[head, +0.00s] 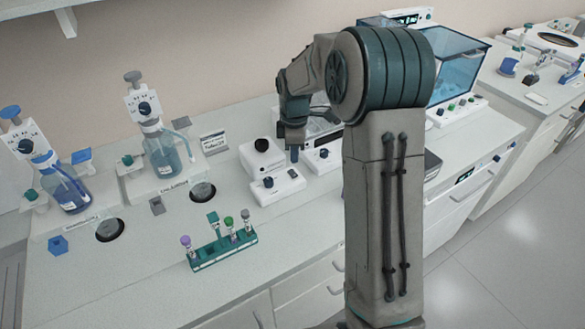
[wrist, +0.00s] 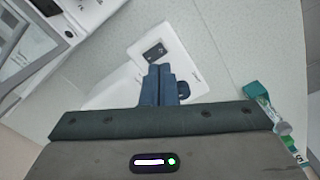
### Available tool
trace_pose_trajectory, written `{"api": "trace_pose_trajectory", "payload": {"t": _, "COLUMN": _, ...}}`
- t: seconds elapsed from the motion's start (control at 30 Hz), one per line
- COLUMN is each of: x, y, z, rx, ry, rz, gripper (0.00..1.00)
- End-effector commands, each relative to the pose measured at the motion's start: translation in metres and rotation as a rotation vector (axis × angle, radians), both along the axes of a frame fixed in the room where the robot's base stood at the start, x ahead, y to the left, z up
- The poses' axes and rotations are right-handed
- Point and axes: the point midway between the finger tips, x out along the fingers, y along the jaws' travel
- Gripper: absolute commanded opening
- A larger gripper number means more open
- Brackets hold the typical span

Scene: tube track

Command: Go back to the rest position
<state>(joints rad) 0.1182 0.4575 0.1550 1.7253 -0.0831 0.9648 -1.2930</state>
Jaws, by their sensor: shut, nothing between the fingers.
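My gripper (head: 294,152) hangs pointing down above the bench, near a small white device with dark knobs. In the wrist view my gripper (wrist: 161,72) shows two dark blue fingers shut together with nothing between them. The small white device (head: 289,190) sits just below the fingers in the head view; it also shows behind the fingertips in the wrist view (wrist: 168,42). My arm is bent, and its upper part hides some of the bench behind it.
A green rack (head: 225,252) with several capped tubes stands near the bench front; part of it shows in the wrist view (wrist: 256,91). Two dispenser bottles (head: 162,155) (head: 70,190) stand at the left. A blue-lidded machine (head: 455,68) stands at the right.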

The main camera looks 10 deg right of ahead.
Motion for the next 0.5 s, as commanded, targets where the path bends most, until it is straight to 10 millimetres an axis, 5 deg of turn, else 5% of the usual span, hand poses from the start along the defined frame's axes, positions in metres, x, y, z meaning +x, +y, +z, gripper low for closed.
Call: {"api": "trace_pose_trajectory", "payload": {"t": 0.5, "x": 0.0000, "y": -0.0001, "z": 0.0125, "rx": 0.000, "ry": 0.000, "rz": 0.000, "gripper": 0.00}}
